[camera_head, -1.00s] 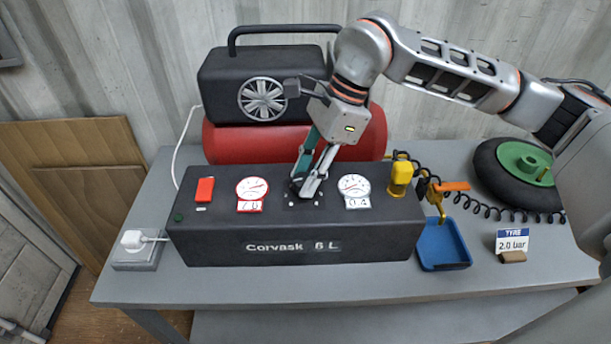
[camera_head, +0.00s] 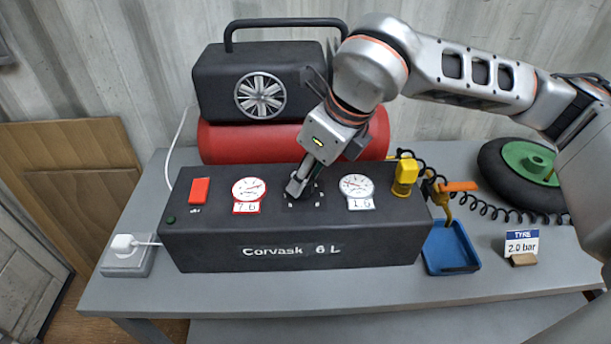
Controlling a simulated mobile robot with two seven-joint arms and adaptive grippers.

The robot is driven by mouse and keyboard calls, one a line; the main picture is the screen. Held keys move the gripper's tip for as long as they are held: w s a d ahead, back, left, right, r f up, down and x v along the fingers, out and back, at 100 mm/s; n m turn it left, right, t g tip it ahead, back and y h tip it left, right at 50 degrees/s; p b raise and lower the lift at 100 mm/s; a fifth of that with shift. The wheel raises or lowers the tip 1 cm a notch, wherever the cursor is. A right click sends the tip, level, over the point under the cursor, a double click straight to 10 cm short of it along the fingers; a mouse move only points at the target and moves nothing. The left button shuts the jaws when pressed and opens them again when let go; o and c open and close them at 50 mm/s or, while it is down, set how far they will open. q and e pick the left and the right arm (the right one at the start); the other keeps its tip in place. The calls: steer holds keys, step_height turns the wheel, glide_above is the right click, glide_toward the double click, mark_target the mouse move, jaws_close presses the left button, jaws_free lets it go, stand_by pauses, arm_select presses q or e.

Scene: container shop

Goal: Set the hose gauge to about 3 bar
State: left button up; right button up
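The black compressor panel (camera_head: 290,252) carries two white dials. The right dial (camera_head: 356,186), the one without a red rim, has a small readout that looks like 1.0 or 1.6. The red-rimmed left dial (camera_head: 248,189) reads about 7.6. My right gripper (camera_head: 297,188) points down between the dials, its fingers close together on the dark regulator knob (camera_head: 301,194). The fingers mostly hide the knob, and white marks show around it. My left gripper is not in view.
A red switch (camera_head: 199,190) is at the panel's left. A yellow fitting (camera_head: 405,173) is at its right end, beside a coiled black hose (camera_head: 490,209). A blue tray (camera_head: 450,250), a "TYRE 2.0 bar" card (camera_head: 521,243) and a wheel (camera_head: 515,170) are further right.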

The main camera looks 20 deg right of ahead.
steer(key=m+h, duration=0.1)
steer(key=m, duration=0.1)
steer(key=shift+f+m+b, duration=0.1)
steer(key=shift+m+b, duration=0.2)
steer(key=shift+m, duration=0.1)
steer(key=m, duration=0.1)
steer(key=m+h, duration=0.1)
steer(key=m, duration=0.1)
steer(key=shift+s+a+m+t+b, duration=0.1)
steer(key=shift+a+m+t+b, duration=0.05)
steer(key=shift+m+t+b, duration=0.15)
steer(key=shift+m+h, duration=1)
steer(key=shift+m, duration=0.8)
steer(key=o, duration=1.1)
steer(key=shift+a, duration=0.1)
